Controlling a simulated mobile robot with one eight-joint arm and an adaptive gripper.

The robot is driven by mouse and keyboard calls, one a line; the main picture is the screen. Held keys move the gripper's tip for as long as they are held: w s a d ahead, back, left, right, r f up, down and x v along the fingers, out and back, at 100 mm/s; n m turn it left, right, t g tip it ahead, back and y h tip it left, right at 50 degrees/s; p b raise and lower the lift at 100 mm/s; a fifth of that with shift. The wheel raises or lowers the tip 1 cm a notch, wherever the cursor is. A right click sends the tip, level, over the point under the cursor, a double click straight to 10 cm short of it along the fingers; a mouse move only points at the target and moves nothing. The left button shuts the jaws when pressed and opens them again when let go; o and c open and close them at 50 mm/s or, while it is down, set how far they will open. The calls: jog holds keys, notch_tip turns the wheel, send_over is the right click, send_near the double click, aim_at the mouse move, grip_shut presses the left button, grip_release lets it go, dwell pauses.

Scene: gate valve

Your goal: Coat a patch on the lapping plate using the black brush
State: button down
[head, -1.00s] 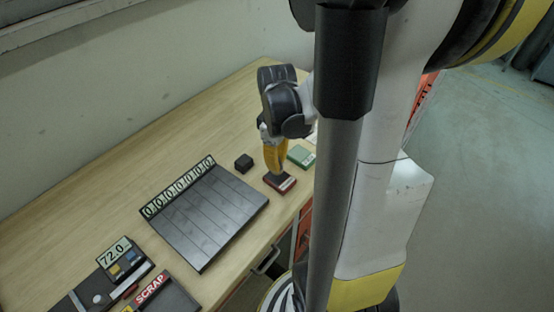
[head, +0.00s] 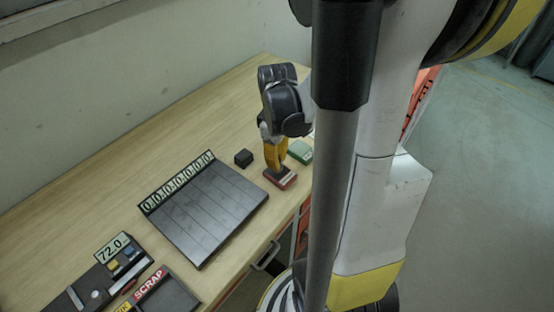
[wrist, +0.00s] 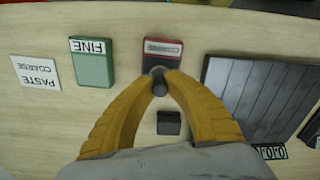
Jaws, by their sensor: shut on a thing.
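The lapping plate (head: 205,212) is a dark grey ribbed plate with a row of zero counters along its back edge; it also shows in the wrist view (wrist: 258,98). My gripper (head: 277,160) is at its right. In the wrist view my yellow fingers (wrist: 159,78) are closed on a round dark handle, which I take for the black brush (wrist: 159,88). It stands at a dark block with a red edge, labelled COARSE (wrist: 163,47). The brush's lower end is hidden, so I cannot tell whether it touches the block.
A green block labelled FINE (wrist: 92,66) and a white PASTE COARSE card (wrist: 35,72) lie beside the red-edged block. A small black block (head: 243,158) stands near the plate. A 72.0 display (head: 113,248) and a SCRAP tray (head: 165,293) are at front left.

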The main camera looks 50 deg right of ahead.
jog(key=shift+f+b, duration=0.45)
jog(key=shift+f, duration=0.05)
dwell(1.2)
jog(key=shift+r, duration=0.1)
jog(key=shift+r+p, duration=2.8)
jog(key=shift+r, duration=0.65)
